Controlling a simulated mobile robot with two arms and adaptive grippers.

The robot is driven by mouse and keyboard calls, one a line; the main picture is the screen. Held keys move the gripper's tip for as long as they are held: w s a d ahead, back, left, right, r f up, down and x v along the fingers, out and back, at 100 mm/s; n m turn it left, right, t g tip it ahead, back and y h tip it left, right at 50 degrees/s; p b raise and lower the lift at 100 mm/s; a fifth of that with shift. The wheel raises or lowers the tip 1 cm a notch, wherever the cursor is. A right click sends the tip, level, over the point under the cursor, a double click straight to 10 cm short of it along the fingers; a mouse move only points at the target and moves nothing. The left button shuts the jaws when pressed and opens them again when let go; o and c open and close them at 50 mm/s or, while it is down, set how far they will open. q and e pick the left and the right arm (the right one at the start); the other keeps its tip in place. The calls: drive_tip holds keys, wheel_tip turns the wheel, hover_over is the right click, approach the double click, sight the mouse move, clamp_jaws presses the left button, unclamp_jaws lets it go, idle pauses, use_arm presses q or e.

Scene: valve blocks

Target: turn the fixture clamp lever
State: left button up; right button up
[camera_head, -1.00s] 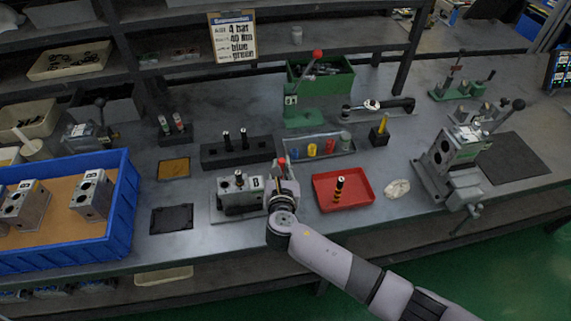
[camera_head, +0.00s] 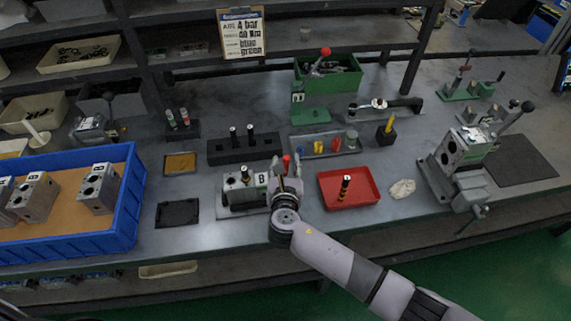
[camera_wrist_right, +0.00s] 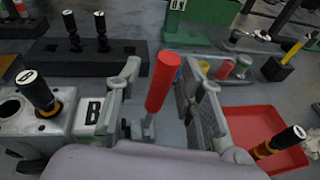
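The fixture (camera_head: 234,206) holds a grey valve block marked B (camera_head: 243,194) with a black-topped cartridge standing in it. The clamp lever has a red handle (camera_head: 286,162) at the fixture's right end; the handle also shows upright, slightly tilted, in the right wrist view (camera_wrist_right: 162,82). My right gripper (camera_head: 288,180) is at the lever. In the right wrist view its two fingers (camera_wrist_right: 164,92) are spread apart, one on each side of the red handle, with gaps showing on both sides. My left gripper is out of view.
A red tray (camera_head: 349,188) with a cartridge lies just right of my right gripper. A black holder (camera_head: 244,150) with two black-topped cartridges stands behind the fixture. A blue crate (camera_head: 128,205) of blocks is at left. A clamped block fixture (camera_head: 462,160) stands at right.

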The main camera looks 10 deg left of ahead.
drive_tip(key=v, duration=1.2)
drive_tip(key=shift+d+f, duration=0.1)
